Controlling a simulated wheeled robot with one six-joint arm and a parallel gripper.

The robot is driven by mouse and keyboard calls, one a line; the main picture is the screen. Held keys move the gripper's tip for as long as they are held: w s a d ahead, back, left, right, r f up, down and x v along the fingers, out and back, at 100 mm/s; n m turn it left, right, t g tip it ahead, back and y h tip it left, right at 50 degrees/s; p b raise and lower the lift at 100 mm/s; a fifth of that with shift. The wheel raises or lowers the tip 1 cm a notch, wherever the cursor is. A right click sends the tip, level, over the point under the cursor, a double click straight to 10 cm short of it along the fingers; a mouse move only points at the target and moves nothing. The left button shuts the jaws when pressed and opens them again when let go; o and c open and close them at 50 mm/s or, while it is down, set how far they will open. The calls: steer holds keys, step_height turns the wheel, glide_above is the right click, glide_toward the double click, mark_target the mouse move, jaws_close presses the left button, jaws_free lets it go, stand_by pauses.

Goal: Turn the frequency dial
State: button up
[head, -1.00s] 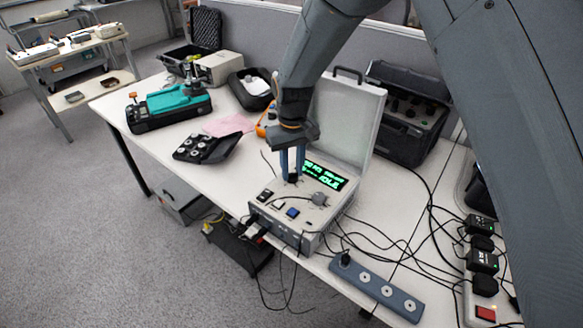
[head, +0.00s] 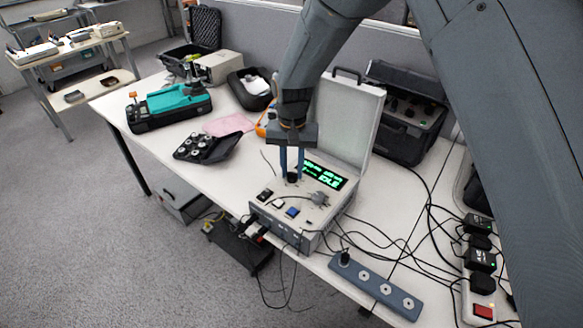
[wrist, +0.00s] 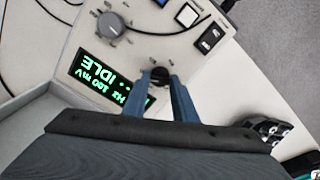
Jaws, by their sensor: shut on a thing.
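The calibration box (head: 300,228) stands open on the white table, its grey lid (head: 350,125) raised at the back. A lit green display (head: 325,176) is on its panel; the wrist view shows "IDLE" on it (wrist: 112,80). A small black dial (wrist: 159,74) sits beside the display. My gripper (head: 291,178) points down at the panel, its blue fingers shut on this black dial. In the wrist view the fingertips (wrist: 160,84) are at its two sides. A larger grey round part (wrist: 111,26) with a cable is elsewhere on the panel.
White and black buttons (wrist: 187,15) and a black rocker switch (wrist: 210,38) are near the dial. A black tray of round parts (head: 205,147) lies left of the box. A power strip (head: 375,285) and loose cables lie at the right front.

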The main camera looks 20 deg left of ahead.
steer(key=shift+r, duration=0.1)
steer(key=o, duration=1)
steer(key=shift+o, duration=0.2)
steer(key=shift+r+b, duration=1.05)
steer(key=shift+r, duration=2.8)
steer(key=s+d+r+m, duration=0.1)
steer(key=d+r+m, duration=0.1)
steer(key=d, duration=2.4)
steer(key=s+d+t, duration=0.1)
steer(key=s+d, duration=1.1)
steer(key=d, duration=0.4)
steer(key=shift+s+f+m, duration=0.2)
steer(key=shift+s+m, duration=0.2)
